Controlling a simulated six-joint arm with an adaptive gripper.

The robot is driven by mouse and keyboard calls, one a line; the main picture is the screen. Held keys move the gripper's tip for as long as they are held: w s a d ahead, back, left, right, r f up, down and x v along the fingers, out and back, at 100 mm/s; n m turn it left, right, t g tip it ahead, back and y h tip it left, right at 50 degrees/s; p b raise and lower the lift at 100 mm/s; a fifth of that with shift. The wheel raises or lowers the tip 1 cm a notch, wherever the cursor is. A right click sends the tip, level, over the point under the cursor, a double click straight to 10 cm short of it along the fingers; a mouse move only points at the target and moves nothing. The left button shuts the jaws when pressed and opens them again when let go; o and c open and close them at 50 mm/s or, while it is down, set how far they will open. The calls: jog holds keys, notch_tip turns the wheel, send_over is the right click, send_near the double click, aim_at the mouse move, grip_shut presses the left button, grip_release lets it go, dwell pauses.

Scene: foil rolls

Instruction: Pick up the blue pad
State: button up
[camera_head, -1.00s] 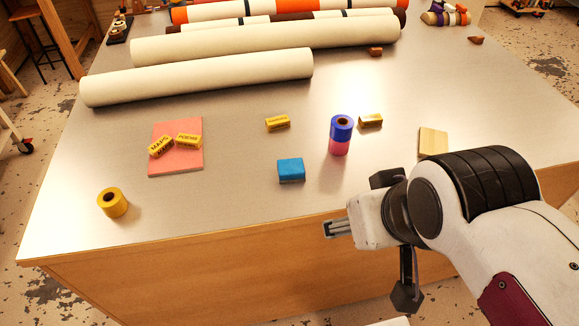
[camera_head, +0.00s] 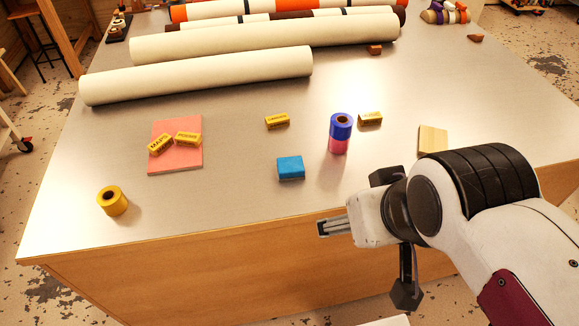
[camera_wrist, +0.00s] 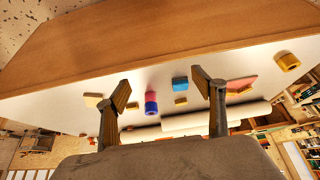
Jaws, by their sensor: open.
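The blue pad (camera_head: 290,168) is a small block lying flat on the table near its front edge, left of the blue and pink rolls. It also shows in the wrist view (camera_wrist: 180,84), between my fingers and some way beyond them. My gripper (camera_head: 334,227) is in front of the table's front edge, to the right of the pad and nearer to me, apart from it. In the wrist view my gripper (camera_wrist: 162,88) has its two fingers spread with nothing between them.
A blue roll (camera_head: 341,126) stands on a pink roll (camera_head: 338,146) right of the pad. Yellow blocks lie on a pink sheet (camera_head: 176,163) at left. A yellow roll (camera_head: 112,201) stands front left. Long white rolls (camera_head: 200,75) lie behind. The table (camera_head: 240,205) around the pad is clear.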

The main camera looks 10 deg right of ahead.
jog(key=w+a+r+m+t+y, duration=0.1)
jog(key=w+a+r+m+t, duration=0.3)
jog(key=w, duration=0.6)
jog(key=w+a+r+n+t, duration=0.1)
jog(key=w+a+r, duration=0.3)
jog(key=w, duration=0.7)
jog(key=w+a+r+m+t+y, duration=0.1)
jog(key=w+a+r+m+t, duration=0.15)
jog(key=w+a, duration=0.55)
jog(key=m+g+h, duration=0.8)
jog(key=h, duration=0.5)
send_near(291, 168)
jog(key=w+d, duration=0.3)
jog(key=shift+w+f, duration=0.3)
jog(key=shift+w, duration=0.05)
jog(key=shift+s+f+g, duration=0.15)
jog(key=shift+s+g, duration=0.1)
jog(key=shift+s, duration=0.1)
